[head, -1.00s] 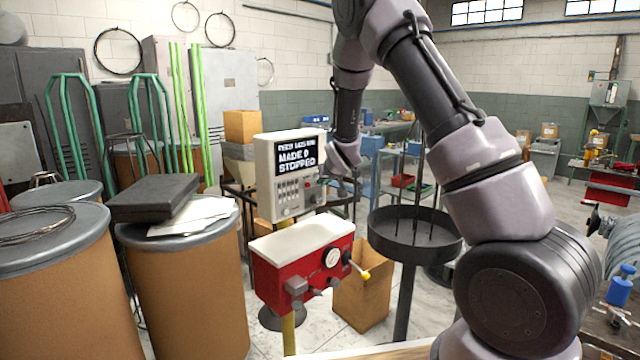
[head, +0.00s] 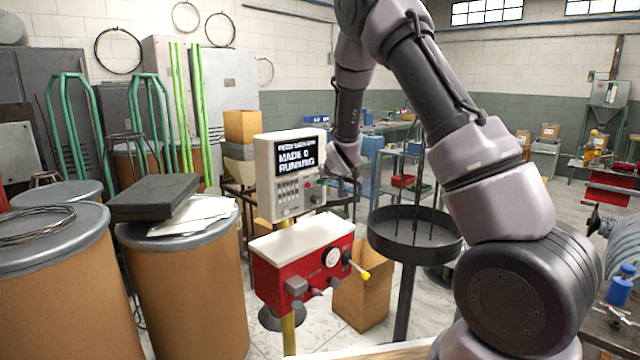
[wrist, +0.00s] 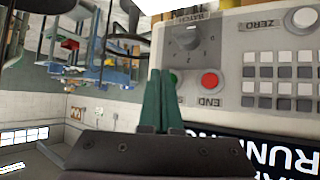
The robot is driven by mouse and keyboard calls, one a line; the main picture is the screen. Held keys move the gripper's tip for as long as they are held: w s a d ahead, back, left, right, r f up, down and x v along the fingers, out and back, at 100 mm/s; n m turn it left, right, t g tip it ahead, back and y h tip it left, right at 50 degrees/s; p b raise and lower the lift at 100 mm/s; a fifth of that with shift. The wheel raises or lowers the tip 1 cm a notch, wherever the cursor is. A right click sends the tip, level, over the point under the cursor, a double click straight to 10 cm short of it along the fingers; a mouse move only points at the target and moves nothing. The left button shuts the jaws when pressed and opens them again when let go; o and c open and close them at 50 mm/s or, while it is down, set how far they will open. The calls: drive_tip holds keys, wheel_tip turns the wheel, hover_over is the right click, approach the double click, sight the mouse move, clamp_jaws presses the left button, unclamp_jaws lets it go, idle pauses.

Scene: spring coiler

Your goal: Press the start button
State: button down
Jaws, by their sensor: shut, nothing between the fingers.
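The control panel (head: 291,178) is a pale box above a red coiler unit (head: 302,262). Its display (head: 296,156) reads "MADE 0 RUNNING". In the wrist view the panel (wrist: 232,60) appears upside down. The green start button (wrist: 174,77) shows only in part behind my fingertips, and the "S" of its label peeks out. The red END button (wrist: 210,81) sits just right of it. My gripper (wrist: 160,78) is shut and empty, its green fingers at the start button. I cannot tell whether they touch it. In the head view my wrist is at the panel's right side.
A grey dial (wrist: 187,37) and rows of keys (wrist: 280,80) lie near the buttons. A round dark tray on a post (head: 414,236) stands right of the panel. A lever with a yellow knob (head: 366,275) sticks out below. Brown drums (head: 190,290) stand left.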

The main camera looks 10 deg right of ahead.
drive_tip(key=shift+s+d, duration=0.25)
drive_tip(key=shift+s, duration=0.05)
drive_tip(key=shift+s+d, duration=0.75)
drive_tip(key=shift+s, duration=0.3)
drive_tip(key=shift+s+d, duration=0.7)
drive_tip(key=shift+s, duration=0.3)
